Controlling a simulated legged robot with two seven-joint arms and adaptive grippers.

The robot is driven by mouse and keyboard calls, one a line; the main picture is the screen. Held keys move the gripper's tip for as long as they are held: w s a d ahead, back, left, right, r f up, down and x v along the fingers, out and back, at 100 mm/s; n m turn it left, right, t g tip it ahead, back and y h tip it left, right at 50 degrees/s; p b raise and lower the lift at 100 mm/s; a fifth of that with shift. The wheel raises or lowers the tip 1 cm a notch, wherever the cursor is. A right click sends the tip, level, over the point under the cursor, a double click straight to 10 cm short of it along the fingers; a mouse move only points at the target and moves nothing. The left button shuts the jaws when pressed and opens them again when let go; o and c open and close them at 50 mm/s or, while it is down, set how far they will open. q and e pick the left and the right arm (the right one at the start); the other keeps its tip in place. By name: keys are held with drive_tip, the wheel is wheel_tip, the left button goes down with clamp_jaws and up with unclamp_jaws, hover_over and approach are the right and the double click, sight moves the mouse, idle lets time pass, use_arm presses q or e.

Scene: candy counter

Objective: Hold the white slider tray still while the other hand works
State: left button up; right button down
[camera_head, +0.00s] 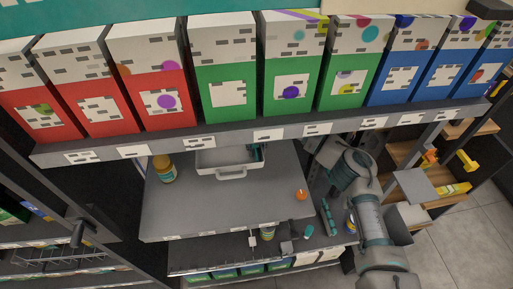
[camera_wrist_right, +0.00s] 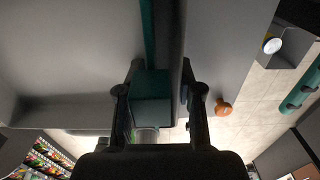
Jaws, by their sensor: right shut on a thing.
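The white slider tray (camera_head: 232,171) sits under the front of the upper shelf, with a handle on its front. My right arm comes up from the lower right and passes under the shelf; the shelf hides most of its hand. My right gripper (camera_head: 258,151) is at the tray's right end. In the right wrist view, the two dark fingers of my right gripper (camera_wrist_right: 158,98) are shut on a teal block (camera_wrist_right: 152,84) beside pale grey surfaces. How the block joins the tray is hard to see. My left gripper is not in view.
Red, green and blue boxes (camera_head: 223,90) line the upper shelf (camera_head: 290,130). On the grey counter (camera_head: 205,212) below stand a yellow-and-teal jar (camera_head: 163,170) and a small orange item (camera_head: 301,194). The counter's middle is clear. A dark rack (camera_head: 70,255) stands at the lower left.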

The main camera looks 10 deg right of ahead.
drive_tip(key=shift+f, duration=4.15)
drive_tip(key=c, duration=1)
unclamp_jaws()
drive_tip(key=c, duration=0.7)
